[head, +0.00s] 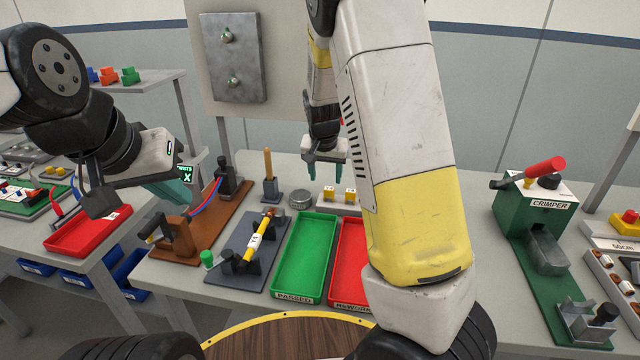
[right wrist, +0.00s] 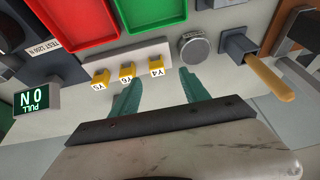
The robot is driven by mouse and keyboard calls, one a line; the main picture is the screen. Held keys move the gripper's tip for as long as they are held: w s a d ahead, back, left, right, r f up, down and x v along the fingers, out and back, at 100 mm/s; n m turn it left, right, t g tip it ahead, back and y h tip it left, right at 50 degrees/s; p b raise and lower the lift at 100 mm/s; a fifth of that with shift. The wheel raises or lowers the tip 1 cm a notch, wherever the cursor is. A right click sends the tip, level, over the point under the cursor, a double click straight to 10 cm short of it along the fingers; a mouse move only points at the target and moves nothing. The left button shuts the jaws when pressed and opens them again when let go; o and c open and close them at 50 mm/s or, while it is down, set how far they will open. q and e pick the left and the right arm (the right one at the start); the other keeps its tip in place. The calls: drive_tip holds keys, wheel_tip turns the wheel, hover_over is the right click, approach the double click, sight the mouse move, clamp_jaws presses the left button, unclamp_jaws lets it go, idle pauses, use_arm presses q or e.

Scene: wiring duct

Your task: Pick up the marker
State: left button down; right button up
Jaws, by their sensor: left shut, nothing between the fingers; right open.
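Small yellow markers stand in a row on a pale block (head: 338,206). In the right wrist view they read Y5 (right wrist: 100,79), Y6 (right wrist: 126,73) and Y4 (right wrist: 156,66); two yellow ones (head: 328,193) show in the head view. My right gripper (head: 327,172) is open and empty, pointing down by the block. In the right wrist view the Y4 marker appears between its teal fingertips (right wrist: 161,77), but I cannot tell the height gap. My left gripper (head: 186,200) is shut and empty at the left, over the brown fixture's side, away from the markers.
A green tray (head: 304,258) and a red tray (head: 348,262) lie in front of the block. A round metal tin (head: 300,199) and a holder with an upright tan-handled tool (head: 268,165) stand left of it. A green crimper (head: 537,215) is at the right.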

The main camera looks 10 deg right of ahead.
sight(329, 189)
drive_tip(key=x, duration=0.6)
drive_tip(key=d+x, duration=0.1)
drive_tip(key=x, duration=0.2)
drive_tip(key=shift+w+r, duration=0.15)
drive_tip(key=shift+w, duration=0.1)
clamp_jaws()
